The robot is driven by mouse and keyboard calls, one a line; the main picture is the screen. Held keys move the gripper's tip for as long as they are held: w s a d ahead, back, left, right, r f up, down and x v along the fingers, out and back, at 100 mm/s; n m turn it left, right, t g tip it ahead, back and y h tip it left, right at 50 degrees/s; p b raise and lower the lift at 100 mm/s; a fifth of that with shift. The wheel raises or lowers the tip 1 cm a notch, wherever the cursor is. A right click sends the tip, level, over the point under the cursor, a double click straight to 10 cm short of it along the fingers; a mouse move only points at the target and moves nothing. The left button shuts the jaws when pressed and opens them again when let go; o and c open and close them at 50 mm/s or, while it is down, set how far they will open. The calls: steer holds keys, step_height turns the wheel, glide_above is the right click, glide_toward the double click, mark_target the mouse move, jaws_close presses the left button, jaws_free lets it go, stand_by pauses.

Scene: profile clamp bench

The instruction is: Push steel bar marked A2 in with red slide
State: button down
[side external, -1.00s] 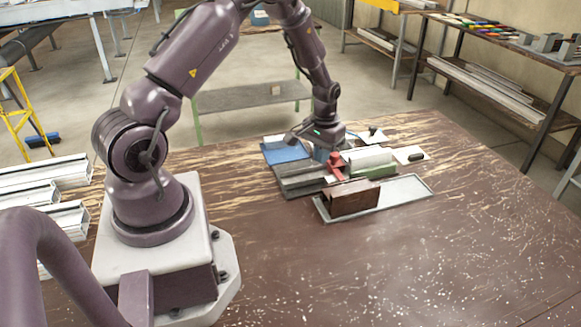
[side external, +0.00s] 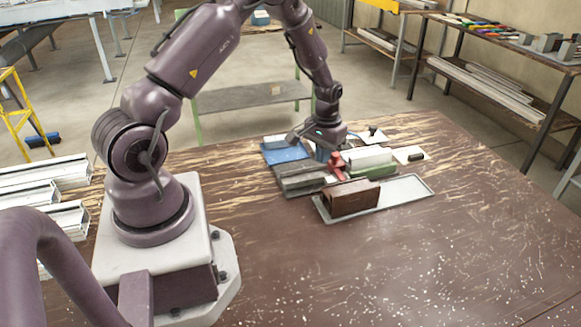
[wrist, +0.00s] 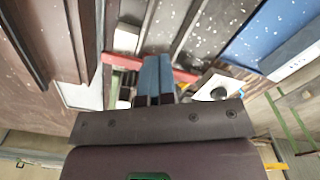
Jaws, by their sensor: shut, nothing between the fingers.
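The red slide (side external: 337,166) stands among the profile pieces in the side view. In the wrist view it is a red strip (wrist: 121,61) running crosswise behind my fingers. My gripper (wrist: 153,62) has its blue fingers together and empty, overlapping the red slide; I cannot tell whether they touch it. Grey steel-looking bars (side external: 300,181) lie left of the slide, and show beyond the fingers in the wrist view (wrist: 188,25). No A2 mark is legible, so I cannot tell which bar is A2. My gripper partly hides the back of the slide.
A brown block (side external: 358,197) stands in a shallow grey tray (side external: 410,192) at the front. A white block (side external: 367,157) and a green piece (side external: 378,172) lie right of the slide, a blue piece (side external: 283,152) at the back left. The table's front right is clear.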

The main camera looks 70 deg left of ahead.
steer(key=shift+w+r, duration=0.2)
steer(key=shift+r, duration=0.85)
steer(key=shift+s+r, duration=0.25)
steer(key=shift+r, duration=0.6)
steer(key=shift+s+r, duration=0.2)
steer(key=shift+r, duration=0.6)
steer(key=shift+s+r, duration=0.25)
steer(key=shift+r, duration=0.6)
steer(key=s+d+r+m+t, duration=0.2)
steer(key=s+d+r+m, duration=0.1)
steer(key=s+d+r, duration=0.5)
steer(key=s+d+r+m+t, duration=0.3)
steer(key=s+d+r, duration=0.6)
steer(key=d+r, duration=0.3)
step_height(320, 180, up, 3)
steer(key=shift+f+t, duration=0.2)
steer(key=shift+t, duration=0.1)
